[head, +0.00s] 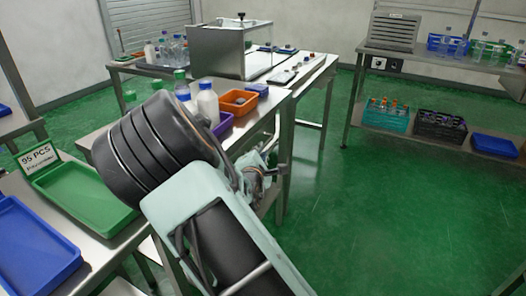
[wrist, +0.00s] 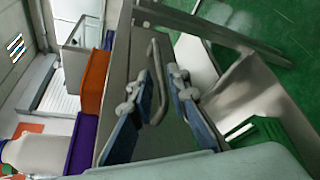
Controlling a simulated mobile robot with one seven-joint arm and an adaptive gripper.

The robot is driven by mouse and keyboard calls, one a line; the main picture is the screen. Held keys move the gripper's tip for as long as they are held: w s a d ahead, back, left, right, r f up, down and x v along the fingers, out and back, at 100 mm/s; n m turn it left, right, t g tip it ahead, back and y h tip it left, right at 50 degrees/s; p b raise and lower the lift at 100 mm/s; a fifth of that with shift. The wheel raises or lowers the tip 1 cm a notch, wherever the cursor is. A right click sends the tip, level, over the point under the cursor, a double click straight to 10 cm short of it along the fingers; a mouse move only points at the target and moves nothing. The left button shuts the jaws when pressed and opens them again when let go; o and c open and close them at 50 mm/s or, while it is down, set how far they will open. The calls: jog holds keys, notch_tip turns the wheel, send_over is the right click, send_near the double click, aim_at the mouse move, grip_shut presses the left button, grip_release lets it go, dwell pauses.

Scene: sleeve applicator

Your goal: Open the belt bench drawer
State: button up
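The belt bench (head: 265,112) is the metal bench in the middle of the head view, partly hidden by my arm. In the wrist view, turned sideways, its drawer front (wrist: 178,128) is a grey metal panel with a bar handle (wrist: 153,50). The drawer looks flush with the bench, but its edges are partly hidden. My gripper (wrist: 161,84) has its two blue-padded fingers apart, one on each side of the handle. I cannot tell whether either finger touches it. In the head view my gripper (head: 257,172) is at the bench's right side, and the drawer is hidden there.
On the bench stand white bottles (head: 207,103), an orange bin (head: 239,101) and a purple bin (head: 222,124). Green and blue trays (head: 85,200) lie at the left. A shelf rack (head: 440,140) stands at the far right. The green floor right of the bench is clear.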

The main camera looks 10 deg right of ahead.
jog(key=shift+b+x, duration=0.4)
jog(key=shift+x, duration=1.85)
grip_shut()
